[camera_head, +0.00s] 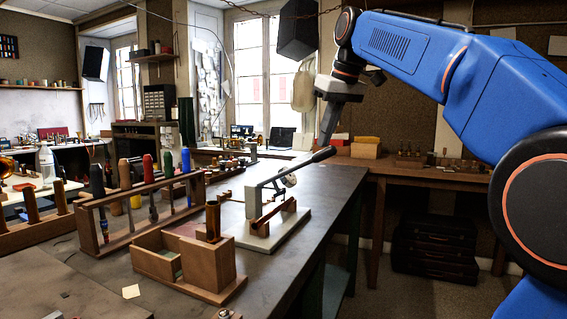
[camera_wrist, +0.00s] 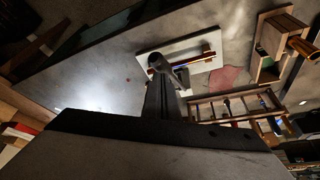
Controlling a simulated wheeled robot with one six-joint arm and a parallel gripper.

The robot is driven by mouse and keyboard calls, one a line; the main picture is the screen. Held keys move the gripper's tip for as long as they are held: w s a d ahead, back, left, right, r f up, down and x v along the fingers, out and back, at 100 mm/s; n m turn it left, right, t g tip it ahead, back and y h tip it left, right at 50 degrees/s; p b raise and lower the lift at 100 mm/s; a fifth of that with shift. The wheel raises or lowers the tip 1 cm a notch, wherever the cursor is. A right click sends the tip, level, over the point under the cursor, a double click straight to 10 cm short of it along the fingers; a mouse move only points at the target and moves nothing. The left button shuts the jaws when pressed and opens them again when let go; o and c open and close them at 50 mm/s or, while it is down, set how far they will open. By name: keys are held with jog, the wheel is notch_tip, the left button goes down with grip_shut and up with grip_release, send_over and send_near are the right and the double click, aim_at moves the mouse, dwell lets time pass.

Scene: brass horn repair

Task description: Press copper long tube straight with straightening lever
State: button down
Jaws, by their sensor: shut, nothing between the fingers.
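The straightening lever (camera_head: 285,172) slants up to the right from its white base (camera_head: 262,238), ending in a dark handle (camera_head: 320,155). The copper long tube (camera_head: 272,213) lies low on the stand under the lever. In the wrist view the tube (camera_wrist: 195,62) shows as an orange-brown bar across the white base (camera_wrist: 205,44). My gripper (camera_head: 326,138) is shut and empty, pointing down just above the handle's end; I cannot tell whether it touches. In the wrist view the gripper (camera_wrist: 166,85) hides part of the base.
A wooden box (camera_head: 165,262) with an upright copper-coloured tube stands left of the press. A wooden tool rack (camera_head: 130,237) stands behind it. The bench (camera_head: 335,187) is clear right of the press. A back bench (camera_head: 420,170) holds boxes; black cases (camera_head: 433,248) sit below.

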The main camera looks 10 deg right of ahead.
aim_at(336, 151)
jog(key=shift+s+d+f, duration=0.2)
jog(key=shift+d+f, duration=0.05)
jog(key=shift+f, duration=0.45)
jog(key=shift+s+d+f, duration=0.15)
jog(key=shift+d+f, duration=0.1)
jog(key=shift+f, duration=0.45)
jog(key=shift+s+d+f, duration=0.1)
jog(key=shift+d+f, duration=0.05)
jog(key=shift+f, duration=0.35)
jog(key=shift+s+d+f, duration=0.1)
jog(key=shift+f, duration=0.35)
jog(key=shift+d+f, duration=0.1)
jog(key=shift+f, duration=0.35)
jog(key=shift+s+f, duration=0.1)
